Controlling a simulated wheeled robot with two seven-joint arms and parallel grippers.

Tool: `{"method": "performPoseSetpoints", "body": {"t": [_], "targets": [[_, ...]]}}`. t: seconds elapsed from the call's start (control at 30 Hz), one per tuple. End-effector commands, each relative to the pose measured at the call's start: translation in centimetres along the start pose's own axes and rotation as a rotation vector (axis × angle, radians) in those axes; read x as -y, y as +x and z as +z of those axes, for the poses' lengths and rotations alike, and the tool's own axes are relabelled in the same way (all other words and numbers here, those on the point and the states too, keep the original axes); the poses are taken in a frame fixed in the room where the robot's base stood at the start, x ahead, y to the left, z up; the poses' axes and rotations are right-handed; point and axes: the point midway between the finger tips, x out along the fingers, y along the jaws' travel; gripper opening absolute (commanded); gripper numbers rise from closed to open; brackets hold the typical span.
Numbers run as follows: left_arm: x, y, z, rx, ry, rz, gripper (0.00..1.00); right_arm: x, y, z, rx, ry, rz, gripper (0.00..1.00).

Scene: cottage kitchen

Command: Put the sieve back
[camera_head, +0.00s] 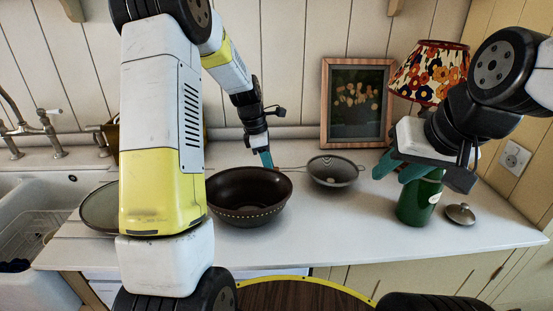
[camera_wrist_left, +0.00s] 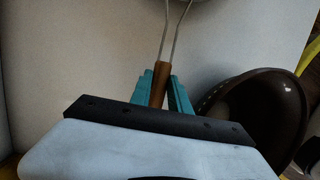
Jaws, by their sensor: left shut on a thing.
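The sieve (camera_head: 333,172) is a dark mesh bowl at the back of the counter, in front of the framed picture. Its thin handle runs left to my left gripper (camera_head: 266,160). In the left wrist view the teal fingers (camera_wrist_left: 160,92) are shut on the sieve's brown wooden handle (camera_wrist_left: 159,84), with two wires leading away upward. I cannot tell whether the sieve touches the counter. My right gripper (camera_head: 402,168) is at the right, by the top of a green canister (camera_head: 418,203); its teal fingers are apart, and nothing shows held between them.
A dark brown bowl (camera_head: 248,197) stands left of the sieve and close to my left gripper; it also shows in the left wrist view (camera_wrist_left: 278,120). A small lid (camera_head: 460,213), a flowered lamp (camera_head: 431,70) and a framed picture (camera_head: 357,103) are at the right. A sink (camera_head: 40,190) lies left.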

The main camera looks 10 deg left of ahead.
Motion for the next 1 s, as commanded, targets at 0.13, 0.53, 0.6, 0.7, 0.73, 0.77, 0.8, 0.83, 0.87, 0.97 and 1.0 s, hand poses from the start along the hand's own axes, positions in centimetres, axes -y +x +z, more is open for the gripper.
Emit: {"method": "performPoseSetpoints", "body": {"t": [0.13, 0.53, 0.6, 0.7, 0.73, 0.77, 0.8, 0.83, 0.87, 0.97, 1.0], "targets": [[-0.1, 0.2, 0.0, 0.001, 0.0, 0.002, 0.0, 0.0, 0.0, 0.0, 0.0, 0.0, 0.0, 0.36], [-0.1, 0.5, -0.1, 0.0, 0.0, 0.002, 0.44, 0.0, 0.0, 0.0, 0.0, 0.0, 0.0, 0.36], [-0.1, 0.5, -0.1, 0.0, 0.0, 0.002, 0.44, 0.0, 0.0, 0.0, 0.0, 0.0, 0.0, 0.36], [-0.1, 0.5, -0.1, 0.0, 0.0, 0.002, 0.44, 0.0, 0.0, 0.0, 0.0, 0.0, 0.0, 0.36], [-0.1, 0.5, -0.1, 0.0, 0.0, 0.002, 0.44, 0.0, 0.0, 0.0, 0.0, 0.0, 0.0, 0.36], [-0.1, 0.5, -0.1, 0.0, 0.0, 0.002, 0.44, 0.0, 0.0, 0.0, 0.0, 0.0, 0.0, 0.36], [-0.1, 0.5, -0.1, 0.0, 0.0, 0.002, 0.44, 0.0, 0.0, 0.0, 0.0, 0.0, 0.0, 0.36], [-0.1, 0.4, -0.1, 0.0, 0.0, 0.002, 0.44, 0.0, 0.0, 0.0, 0.0, 0.0, 0.0, 0.36], [-0.1, 0.3, -0.1, 0.0, 0.0, 0.002, 0.44, 0.0, 0.0, 0.0, 0.0, 0.0, 0.0, 0.36], [-0.1, -0.7, 0.0, 0.0, 0.0, 0.005, 0.44, 0.0, 0.0, 0.0, 0.0, 0.0, 0.0, 0.36], [-0.1, -1.3, 0.0, 0.0, 0.0, 0.006, 0.44, 0.0, 0.0, 0.0, 0.0, 0.0, 0.0, 0.36]]}}
